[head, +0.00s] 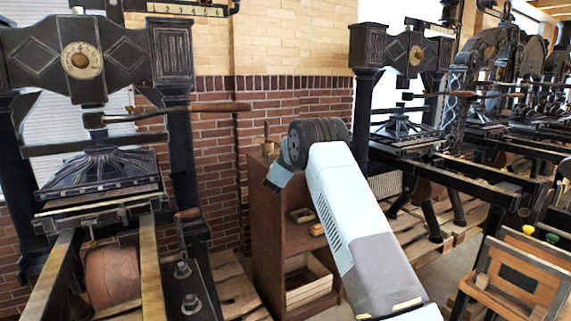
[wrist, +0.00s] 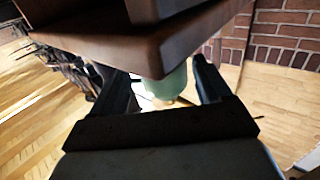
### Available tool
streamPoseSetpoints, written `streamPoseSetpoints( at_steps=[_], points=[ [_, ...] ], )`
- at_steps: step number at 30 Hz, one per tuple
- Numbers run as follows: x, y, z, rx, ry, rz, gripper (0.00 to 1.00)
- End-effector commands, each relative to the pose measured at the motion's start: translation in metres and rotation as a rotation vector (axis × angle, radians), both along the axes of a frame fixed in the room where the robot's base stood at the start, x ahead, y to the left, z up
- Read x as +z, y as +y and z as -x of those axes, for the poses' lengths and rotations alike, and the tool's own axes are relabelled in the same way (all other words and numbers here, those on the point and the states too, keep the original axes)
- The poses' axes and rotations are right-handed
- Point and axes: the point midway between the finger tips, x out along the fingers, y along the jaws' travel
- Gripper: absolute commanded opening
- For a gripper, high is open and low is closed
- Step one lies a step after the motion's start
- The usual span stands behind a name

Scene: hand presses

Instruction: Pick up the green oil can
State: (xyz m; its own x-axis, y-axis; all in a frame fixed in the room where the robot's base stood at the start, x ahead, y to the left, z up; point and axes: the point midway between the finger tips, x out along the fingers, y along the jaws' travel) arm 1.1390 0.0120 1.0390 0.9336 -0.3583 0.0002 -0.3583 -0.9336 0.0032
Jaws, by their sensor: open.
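A pale green rounded thing, likely the green oil can (wrist: 168,86), shows in the wrist view between the two dark fingers of my gripper (wrist: 162,92). Its upper part is hidden behind a brown wooden edge, and I cannot tell whether a finger touches it. My gripper is open. In the head view my arm reaches to the brown wooden cabinet (head: 262,220) by the brick wall; the fingers and the can are hidden there.
A brown wooden board (wrist: 125,45) fills the top of the wrist view, close to the fingers. A small brass-coloured object (head: 266,135) stands on the cabinet top. A hand press (head: 95,180) stands left, another press (head: 405,140) right. A wooden rack (head: 520,275) is at lower right.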

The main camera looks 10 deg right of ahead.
Motion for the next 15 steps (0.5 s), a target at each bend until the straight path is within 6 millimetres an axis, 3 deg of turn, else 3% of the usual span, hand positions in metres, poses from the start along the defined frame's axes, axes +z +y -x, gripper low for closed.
streamPoseSetpoints(
  at_steps=[9, 15],
  points=[
    [0.000, -0.011, -0.035, 0.000, 0.000, 0.000, 0.78],
    [0.000, -0.013, -0.040, 0.001, 0.001, 0.001, 0.78]
  ],
)
